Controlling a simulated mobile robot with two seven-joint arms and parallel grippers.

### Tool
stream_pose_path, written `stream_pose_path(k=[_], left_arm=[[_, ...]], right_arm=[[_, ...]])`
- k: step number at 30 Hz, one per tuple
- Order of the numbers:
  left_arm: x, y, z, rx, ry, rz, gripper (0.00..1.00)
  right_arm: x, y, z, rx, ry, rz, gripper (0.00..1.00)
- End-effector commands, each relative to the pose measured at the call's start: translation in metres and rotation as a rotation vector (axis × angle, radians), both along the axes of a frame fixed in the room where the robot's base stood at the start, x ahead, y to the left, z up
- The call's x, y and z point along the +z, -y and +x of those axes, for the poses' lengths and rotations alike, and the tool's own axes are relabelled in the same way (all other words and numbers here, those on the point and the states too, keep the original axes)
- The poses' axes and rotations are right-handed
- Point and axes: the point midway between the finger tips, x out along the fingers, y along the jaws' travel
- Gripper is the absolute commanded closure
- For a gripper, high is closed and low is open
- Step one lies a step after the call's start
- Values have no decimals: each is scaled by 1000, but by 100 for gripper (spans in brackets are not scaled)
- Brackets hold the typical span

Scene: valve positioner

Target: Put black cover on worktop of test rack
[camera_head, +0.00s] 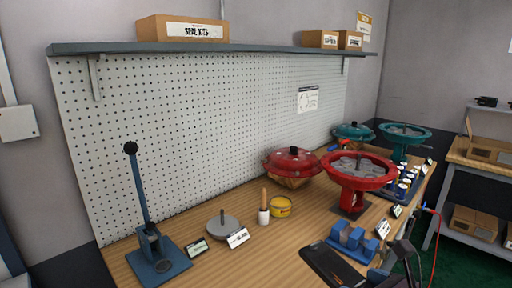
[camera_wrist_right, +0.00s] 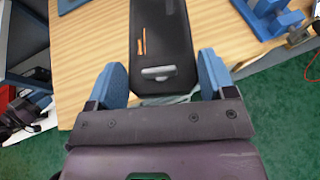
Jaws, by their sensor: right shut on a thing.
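A black cover (camera_head: 335,267), flat and dark with orange marks, is at the front edge of the wooden bench in the head view. In the right wrist view the black cover (camera_wrist_right: 160,25) lies between the blue fingers of my right gripper (camera_wrist_right: 163,78), with a silver handle-like part near me. My right gripper is shut on it; whether the cover touches the bench is unclear. My left gripper is not in view.
Blue blocks (camera_head: 352,238) stand just behind the cover. Green floor lies between bench and rack.

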Motion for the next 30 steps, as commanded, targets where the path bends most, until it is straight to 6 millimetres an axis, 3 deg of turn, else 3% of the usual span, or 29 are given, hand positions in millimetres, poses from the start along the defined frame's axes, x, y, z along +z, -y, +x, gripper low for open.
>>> stream_pose_path(k=[11, 21, 30], left_arm=[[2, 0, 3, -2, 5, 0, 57], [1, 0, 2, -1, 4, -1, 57], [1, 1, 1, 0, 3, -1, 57]], right_arm=[[-4, 1, -2, -2, 2, 1, 60], [-58, 1, -17, -2, 0, 3, 60], [-60, 1, -17, -1, 3, 0, 60]])
